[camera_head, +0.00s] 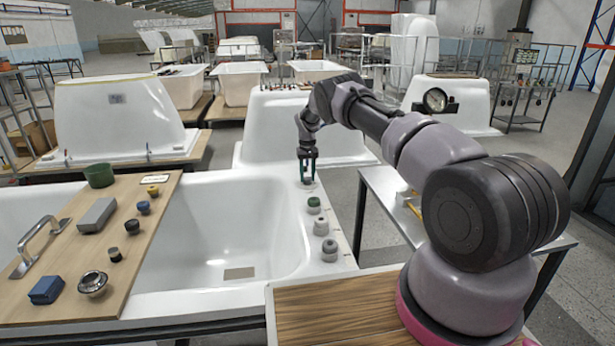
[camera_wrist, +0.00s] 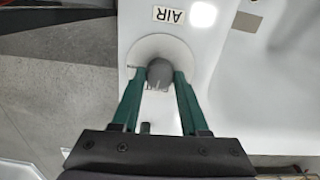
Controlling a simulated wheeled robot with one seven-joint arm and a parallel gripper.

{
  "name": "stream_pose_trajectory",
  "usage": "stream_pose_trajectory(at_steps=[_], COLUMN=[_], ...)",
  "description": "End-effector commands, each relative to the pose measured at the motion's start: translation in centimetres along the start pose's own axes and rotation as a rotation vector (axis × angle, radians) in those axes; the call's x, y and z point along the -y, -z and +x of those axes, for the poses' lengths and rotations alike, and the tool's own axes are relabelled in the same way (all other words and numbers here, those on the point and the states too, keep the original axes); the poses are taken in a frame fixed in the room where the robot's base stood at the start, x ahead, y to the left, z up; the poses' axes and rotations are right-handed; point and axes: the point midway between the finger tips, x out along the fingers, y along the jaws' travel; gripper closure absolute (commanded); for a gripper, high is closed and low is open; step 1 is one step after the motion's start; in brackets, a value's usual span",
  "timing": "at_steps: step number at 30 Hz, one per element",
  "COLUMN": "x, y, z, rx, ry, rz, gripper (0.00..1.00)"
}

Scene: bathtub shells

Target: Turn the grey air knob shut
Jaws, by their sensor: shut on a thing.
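The grey air knob (camera_wrist: 160,69) sits on a round pale base on the white tub rim, beside a label reading AIR (camera_wrist: 168,15). My gripper (camera_wrist: 159,80) is shut on the knob, with one green finger on each side of it. In the head view my gripper (camera_head: 307,170) points down at the far end of the tub's right rim. The knob is mostly hidden there by the fingers. The turn angle of the knob is hard to tell.
A wooden board (camera_head: 60,290) with several loose items lies across the tub (camera_head: 225,215) at left. A metal side table (camera_head: 400,215) stands right of the rim.

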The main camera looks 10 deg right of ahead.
Motion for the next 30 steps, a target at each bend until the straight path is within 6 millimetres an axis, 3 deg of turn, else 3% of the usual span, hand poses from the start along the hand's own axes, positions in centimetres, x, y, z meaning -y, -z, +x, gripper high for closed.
stream_pose_trajectory(at_steps=[10,27,28,30], x=[0.03,0.02,0.02,0.02], y=[0.04,0.03,0.03,0.03], z=[-0.03,-0.03,-0.03,-0.03], rx=[-0.001,-0.001,-0.001,-0.001], ry=[0.0,0.0,0.0,0.0], rz=[-0.153,-0.184,-0.184,-0.184], gripper=[1.0,1.0,0.52,0.26])
